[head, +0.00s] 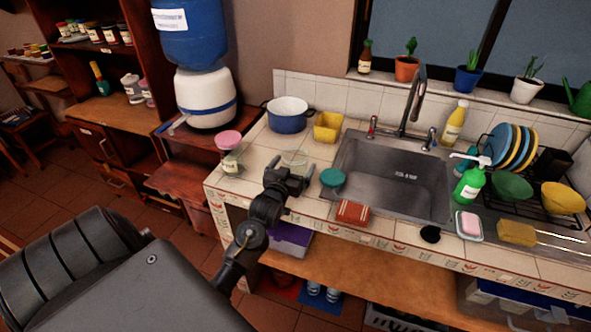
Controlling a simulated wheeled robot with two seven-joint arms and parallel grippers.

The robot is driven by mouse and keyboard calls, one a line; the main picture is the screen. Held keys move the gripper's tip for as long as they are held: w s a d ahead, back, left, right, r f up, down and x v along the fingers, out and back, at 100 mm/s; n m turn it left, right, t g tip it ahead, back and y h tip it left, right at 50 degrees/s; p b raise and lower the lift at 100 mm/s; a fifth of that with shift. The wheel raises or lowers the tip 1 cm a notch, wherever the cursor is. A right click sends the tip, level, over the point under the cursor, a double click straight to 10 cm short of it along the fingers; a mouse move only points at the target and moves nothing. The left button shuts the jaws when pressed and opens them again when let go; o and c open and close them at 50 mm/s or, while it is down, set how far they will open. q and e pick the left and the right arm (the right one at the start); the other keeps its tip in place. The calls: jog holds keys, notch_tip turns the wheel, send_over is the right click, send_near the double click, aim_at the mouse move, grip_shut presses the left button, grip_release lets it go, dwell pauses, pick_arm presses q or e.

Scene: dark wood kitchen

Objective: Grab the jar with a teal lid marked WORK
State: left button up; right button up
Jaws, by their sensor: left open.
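A round teal lid (332,177) shows on the tiled counter by the left front edge of the sink. Any jar body under it is hard to make out, and I can read no WORK marking. My left gripper (290,179) is open, just left of the teal lid and apart from it, over the counter's front part. A clear glass container (294,158) stands just behind the gripper. A glass jar with a pink lid (229,140) and a pale label stands at the counter's left end. My right gripper is not in view.
A sink (390,175) lies right of the teal lid. A reddish-brown block (352,214) lies in front of it at the counter edge. A blue pot (288,115) and a yellow container (328,126) stand behind. A green bottle (470,183) and dish rack are to the right.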

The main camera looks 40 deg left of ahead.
pick_arm(q)
jog(key=shift+x, duration=1.1)
jog(key=shift+s, duration=0.1)
jog(key=c, duration=1)
jog(key=shift+r, duration=0.1)
jog(key=c, duration=0.4)
